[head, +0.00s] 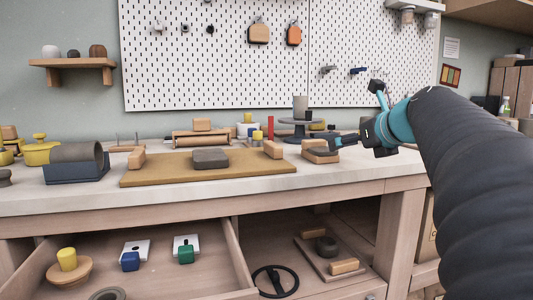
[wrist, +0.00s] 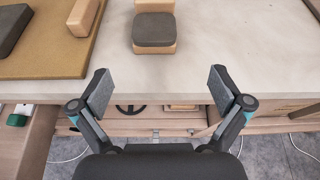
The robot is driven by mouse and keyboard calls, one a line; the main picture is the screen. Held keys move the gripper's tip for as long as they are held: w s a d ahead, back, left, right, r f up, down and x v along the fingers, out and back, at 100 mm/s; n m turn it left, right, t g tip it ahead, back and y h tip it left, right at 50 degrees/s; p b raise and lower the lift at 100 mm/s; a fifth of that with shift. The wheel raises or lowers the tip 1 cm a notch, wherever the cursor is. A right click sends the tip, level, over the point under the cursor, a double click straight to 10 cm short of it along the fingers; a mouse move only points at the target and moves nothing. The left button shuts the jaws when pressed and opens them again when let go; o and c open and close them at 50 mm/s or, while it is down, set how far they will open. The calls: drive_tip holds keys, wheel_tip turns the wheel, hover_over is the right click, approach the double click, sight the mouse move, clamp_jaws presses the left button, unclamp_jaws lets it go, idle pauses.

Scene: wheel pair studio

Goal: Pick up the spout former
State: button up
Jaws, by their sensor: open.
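I cannot tell for sure which object is the spout former. In the wrist view the fingertips are short of the block, over the bench edge. In the head view my gripper (head: 345,143) is partly seen from the side.
A tan board (head: 150,174) holds a larger grey block (head: 210,158) and wooden blocks. A round stand (head: 301,128) and a red cylinder (head: 270,128) stand behind. An open drawer (head: 195,278) lies below. The worktop (wrist: 240,40) right of the stack is bare.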

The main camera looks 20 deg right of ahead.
sight(326, 150)
drive_tip(key=x, duration=0.8)
drive_tip(key=shift+w+a+b, duration=0.15)
drive_tip(key=shift+w+b, duration=0.05)
drive_tip(key=shift+b, duration=0.1)
drive_tip(key=shift+a+b+x, duration=0.15)
drive_tip(key=shift+a+x, duration=0.05)
drive_tip(key=shift+x, duration=1.15)
drive_tip(key=shift+a+b+x, duration=0.15)
drive_tip(key=shift+x, duration=1.2)
drive_tip(key=shift+r, duration=0.1)
drive_tip(key=c, duration=1.5)
drive_tip(key=shift+r, duration=0.1)
drive_tip(key=c, duration=0.3)
drive_tip(key=shift+r, duration=0.1)
